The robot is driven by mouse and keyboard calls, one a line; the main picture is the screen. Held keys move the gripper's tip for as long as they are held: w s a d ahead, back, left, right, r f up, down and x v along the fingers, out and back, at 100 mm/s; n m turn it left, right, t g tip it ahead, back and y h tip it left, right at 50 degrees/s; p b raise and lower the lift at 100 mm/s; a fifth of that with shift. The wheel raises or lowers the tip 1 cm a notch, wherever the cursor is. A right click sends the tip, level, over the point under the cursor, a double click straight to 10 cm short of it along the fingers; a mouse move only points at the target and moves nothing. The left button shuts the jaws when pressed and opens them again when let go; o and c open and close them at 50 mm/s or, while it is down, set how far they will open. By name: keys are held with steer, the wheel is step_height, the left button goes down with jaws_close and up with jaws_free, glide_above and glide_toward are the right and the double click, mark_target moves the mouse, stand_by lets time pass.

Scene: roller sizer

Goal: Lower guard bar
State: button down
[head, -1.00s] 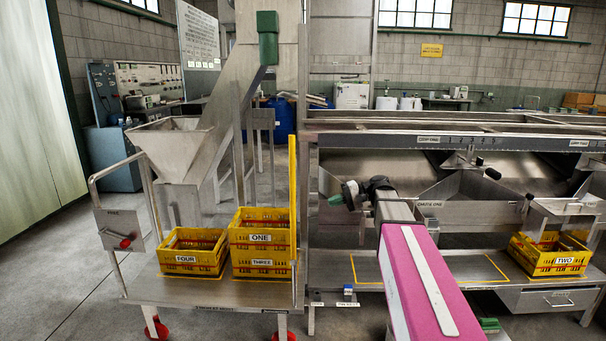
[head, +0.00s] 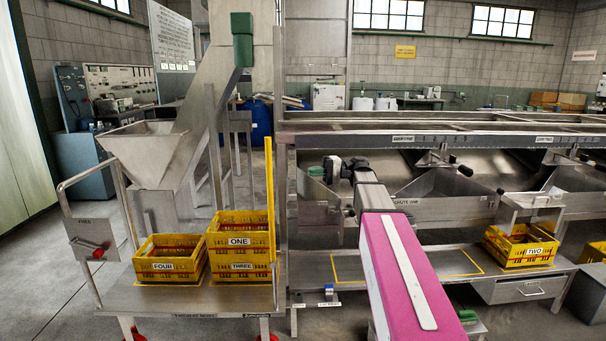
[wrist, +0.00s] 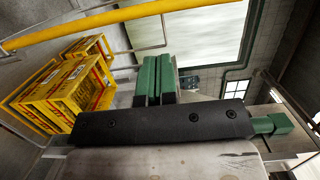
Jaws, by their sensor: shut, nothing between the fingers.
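The guard bar appears to be the yellow bar (head: 270,212) standing upright at the right end of the cart in the head view. In the wrist view the yellow bar (wrist: 110,25) runs across the upper left, beyond the fingers and apart from them. My gripper (head: 333,168) is to the right of the bar in the head view, in front of the steel machine. In the wrist view its green fingers (wrist: 155,80) are together with nothing between them. My forearm hides part of the shelf below.
The cart (head: 195,298) carries yellow crates FOUR (head: 166,268), ONE (head: 238,241) and THREE (head: 238,267). Crate TWO (head: 527,249) sits on the shelf at right. A steel hopper (head: 145,150) stands behind the cart. The floor at left is clear.

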steer(key=s+a, duration=0.2)
steer(key=a, duration=1)
steer(key=shift+a, duration=0.2)
